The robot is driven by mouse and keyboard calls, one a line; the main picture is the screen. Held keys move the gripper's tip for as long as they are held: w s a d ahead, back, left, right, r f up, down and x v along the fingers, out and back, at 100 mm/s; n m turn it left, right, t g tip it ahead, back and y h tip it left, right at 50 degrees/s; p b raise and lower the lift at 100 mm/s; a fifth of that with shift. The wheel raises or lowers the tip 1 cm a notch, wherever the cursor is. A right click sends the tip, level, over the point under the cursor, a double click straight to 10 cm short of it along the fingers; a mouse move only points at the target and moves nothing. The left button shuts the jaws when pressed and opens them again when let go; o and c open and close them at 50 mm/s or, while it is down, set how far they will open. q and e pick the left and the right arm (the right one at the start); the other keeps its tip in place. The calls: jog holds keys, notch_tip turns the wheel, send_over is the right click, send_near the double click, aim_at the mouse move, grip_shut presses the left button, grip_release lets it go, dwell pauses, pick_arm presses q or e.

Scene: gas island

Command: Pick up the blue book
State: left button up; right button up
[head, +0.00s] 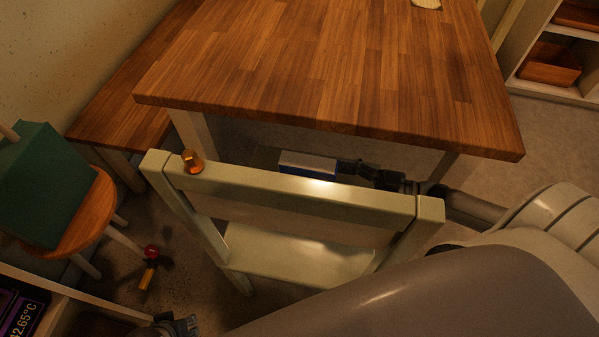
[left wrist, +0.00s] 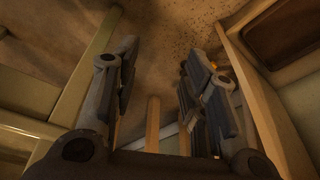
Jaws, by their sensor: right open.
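A blue book with a pale upper face (head: 308,163) shows in the head view just behind the chair's back rail, below the table's front edge. The rail hides its lower part, so what it rests on cannot be seen. My right gripper (head: 352,168) is at the book's right end, coming in from the right under the table edge. It is open; whether it touches the book is unclear. My left gripper (head: 178,325) is low at the bottom edge of the head view. In the left wrist view its two fingers (left wrist: 158,85) stand apart with nothing held between them.
A pale chair (head: 290,190) stands in front of the wooden table (head: 330,70). A stool (head: 85,215) with a green box (head: 42,185) is at left. A red-and-yellow object (head: 149,265) is on the floor.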

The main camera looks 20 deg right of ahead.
aim_at(293, 163)
jog(key=x, duration=0.8)
jog(key=shift+a+r+b, duration=0.2)
jog(key=shift+r+b, duration=0.05)
jog(key=shift+b, duration=0.15)
jog(key=shift+w+a, duration=0.2)
jog(key=shift+w, duration=0.05)
pick_arm(q)
jog(key=v, duration=0.3)
jog(key=shift+w+r, duration=0.15)
jog(key=shift+w, duration=0.25)
pick_arm(e)
jog(key=shift+c, duration=0.5)
pick_arm(q)
jog(key=shift+s, duration=0.1)
pick_arm(e)
grip_shut()
